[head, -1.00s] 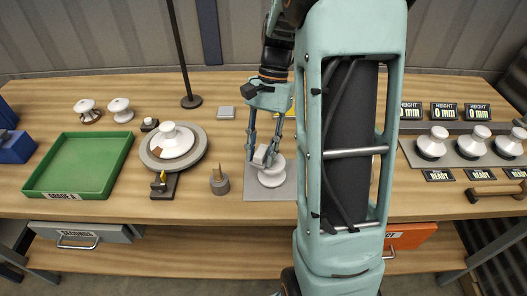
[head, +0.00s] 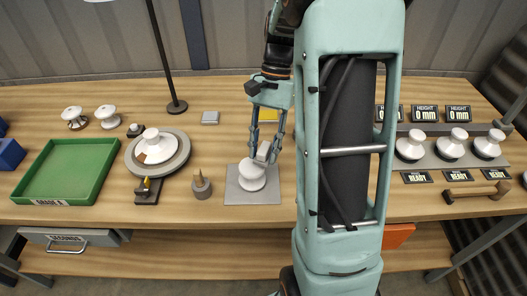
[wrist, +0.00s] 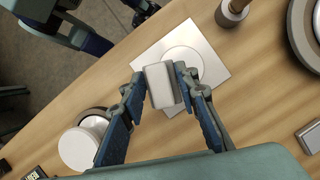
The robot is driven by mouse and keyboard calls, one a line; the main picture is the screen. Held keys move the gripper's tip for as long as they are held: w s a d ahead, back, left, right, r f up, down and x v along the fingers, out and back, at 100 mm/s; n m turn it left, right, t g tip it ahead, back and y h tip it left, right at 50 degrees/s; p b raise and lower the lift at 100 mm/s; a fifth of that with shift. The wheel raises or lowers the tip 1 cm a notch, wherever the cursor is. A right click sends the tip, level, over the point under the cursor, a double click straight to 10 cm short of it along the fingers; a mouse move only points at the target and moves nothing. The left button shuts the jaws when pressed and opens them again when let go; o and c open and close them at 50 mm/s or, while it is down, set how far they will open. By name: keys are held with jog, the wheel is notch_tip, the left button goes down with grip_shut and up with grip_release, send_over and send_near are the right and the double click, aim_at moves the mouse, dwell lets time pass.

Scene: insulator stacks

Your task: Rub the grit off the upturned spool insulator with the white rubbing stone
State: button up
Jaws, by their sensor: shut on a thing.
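The upturned spool insulator (head: 252,178) is white and stands on a grey metal plate (head: 272,197) at the middle of the bench. Its pale round top also shows in the wrist view (wrist: 188,60). My gripper (head: 268,150) is shut on the white rubbing stone (wrist: 161,85), a small pale block between the two fingertips. The stone also shows in the head view (head: 263,151), at the upper right edge of the spool. I cannot tell whether it touches the spool. The stone hides part of the top in the wrist view. I cannot make out grit.
Left of the plate are a pointed grey post (head: 201,187), a round turntable (head: 179,165) bearing an insulator, and a green tray (head: 68,171). A thin black pole (head: 163,60) stands behind. Right of my arm, several insulators stand on a gauge strip (head: 429,159) with height displays.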

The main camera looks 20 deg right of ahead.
jog(key=shift+r+p, duration=2.15)
jog(key=shift+r, duration=0.65)
jog(key=shift+f, duration=0.15)
